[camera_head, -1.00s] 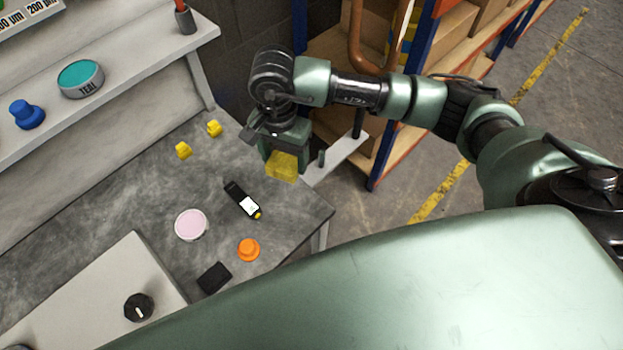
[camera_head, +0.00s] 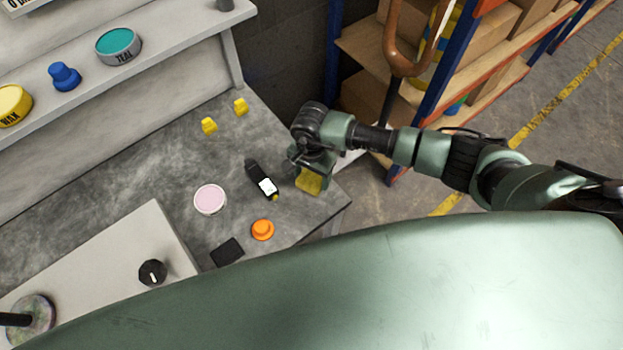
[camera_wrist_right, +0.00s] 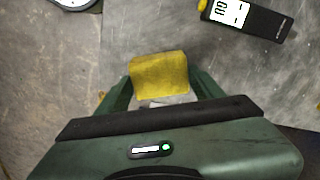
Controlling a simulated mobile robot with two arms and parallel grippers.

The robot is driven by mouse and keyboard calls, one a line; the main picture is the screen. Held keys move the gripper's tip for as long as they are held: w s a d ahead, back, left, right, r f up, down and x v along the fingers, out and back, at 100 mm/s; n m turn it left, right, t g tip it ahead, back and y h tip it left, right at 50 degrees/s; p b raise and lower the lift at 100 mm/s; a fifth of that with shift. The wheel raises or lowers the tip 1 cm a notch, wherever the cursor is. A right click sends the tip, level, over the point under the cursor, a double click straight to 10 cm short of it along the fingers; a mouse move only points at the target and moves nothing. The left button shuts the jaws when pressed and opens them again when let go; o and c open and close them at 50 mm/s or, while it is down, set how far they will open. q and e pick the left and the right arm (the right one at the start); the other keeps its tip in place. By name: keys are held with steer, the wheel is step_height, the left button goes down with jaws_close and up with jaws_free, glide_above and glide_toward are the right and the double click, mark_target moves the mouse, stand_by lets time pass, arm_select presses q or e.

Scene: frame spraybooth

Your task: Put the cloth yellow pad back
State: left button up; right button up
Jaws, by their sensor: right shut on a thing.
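The yellow cloth pad (camera_head: 309,181) is in my right gripper (camera_head: 310,174), at the right end of the grey bench. In the right wrist view the pad (camera_wrist_right: 158,75) sits between the two green fingers of the right gripper (camera_wrist_right: 160,92), which is shut on it. The pad is over or on the bench's right corner; I cannot tell whether it touches the top. My left gripper is not in view.
On the bench (camera_head: 130,170) lie a black meter (camera_head: 256,172), a pink disc (camera_head: 210,199), an orange knob (camera_head: 262,230), a black block (camera_head: 227,252) and two small yellow pieces (camera_head: 209,126). A shelf with tins (camera_head: 118,45) runs behind. A rack (camera_head: 440,100) stands right.

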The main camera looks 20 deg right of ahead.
mark_target(311, 179)
steer(key=shift+f, duration=1.45)
steer(key=o, duration=1.3)
steer(key=shift+o, duration=0.2)
step_height(311, 179, up, 12)
